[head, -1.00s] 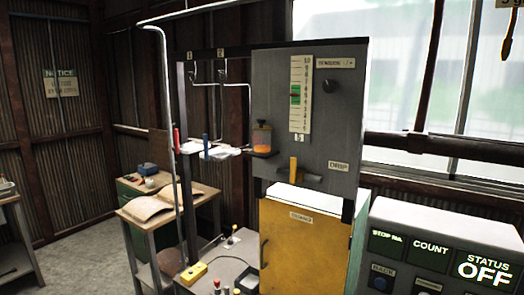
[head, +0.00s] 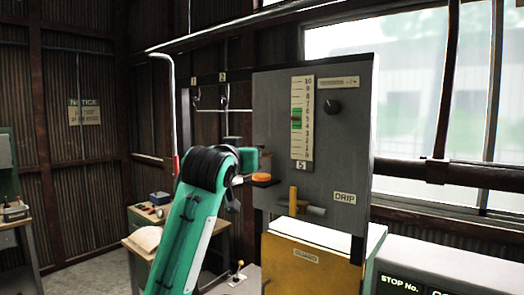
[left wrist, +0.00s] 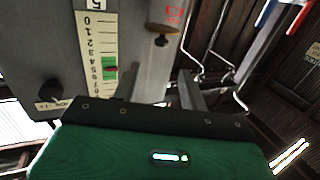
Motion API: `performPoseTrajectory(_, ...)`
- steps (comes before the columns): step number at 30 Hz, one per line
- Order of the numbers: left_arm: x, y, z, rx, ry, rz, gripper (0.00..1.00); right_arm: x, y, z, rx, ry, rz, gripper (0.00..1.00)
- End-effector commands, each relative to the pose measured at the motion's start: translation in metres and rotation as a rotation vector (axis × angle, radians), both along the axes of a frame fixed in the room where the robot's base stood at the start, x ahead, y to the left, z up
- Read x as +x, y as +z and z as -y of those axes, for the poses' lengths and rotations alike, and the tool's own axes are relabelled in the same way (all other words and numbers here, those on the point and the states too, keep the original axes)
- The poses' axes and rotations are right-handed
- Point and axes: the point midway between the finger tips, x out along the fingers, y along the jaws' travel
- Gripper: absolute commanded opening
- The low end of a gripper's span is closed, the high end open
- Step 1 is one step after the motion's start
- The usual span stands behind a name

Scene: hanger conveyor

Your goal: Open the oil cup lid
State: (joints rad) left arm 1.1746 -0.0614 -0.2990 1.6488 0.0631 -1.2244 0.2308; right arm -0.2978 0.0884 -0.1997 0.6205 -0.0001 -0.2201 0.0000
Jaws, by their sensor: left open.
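The oil cup (head: 262,178) is on the front of the grey panel, left of the dial. Only its orange lower part shows clearly; my left gripper covers much of its upper part and lid in the head view. My left gripper (head: 249,164) is open beside the upper part of the cup, reached by my green arm from below. In the left wrist view its fingers (left wrist: 172,88) stand apart. I cannot make out the lid there, nor tell whether a finger touches it. My right gripper is not in view.
The grey panel (head: 342,135) carries a scale (head: 301,118), a black knob (head: 332,107) and a yellow DRIP handle (head: 293,201). A yellow guard box (head: 318,260) stands below. Thin hanger rails (head: 240,109) run behind the cup. A workbench (head: 140,216) stands at left.

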Motion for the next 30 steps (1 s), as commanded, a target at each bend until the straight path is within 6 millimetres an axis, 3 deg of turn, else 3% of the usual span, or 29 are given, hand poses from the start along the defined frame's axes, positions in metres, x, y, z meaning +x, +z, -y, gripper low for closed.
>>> performPoseTrajectory(5,0.02,0.005,0.005,0.001,0.0,-0.003,0.43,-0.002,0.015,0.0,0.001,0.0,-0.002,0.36)
performPoseTrajectory(14,0.076,0.005,0.018,0.001,0.0,-0.005,0.43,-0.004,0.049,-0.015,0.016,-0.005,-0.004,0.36)
performPoseTrajectory(21,0.112,0.004,0.027,0.001,0.001,-0.003,0.43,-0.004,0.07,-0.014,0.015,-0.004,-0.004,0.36)
performPoseTrajectory(30,0.132,0.001,0.031,0.0,0.0,-0.001,0.43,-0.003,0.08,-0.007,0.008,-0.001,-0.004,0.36)
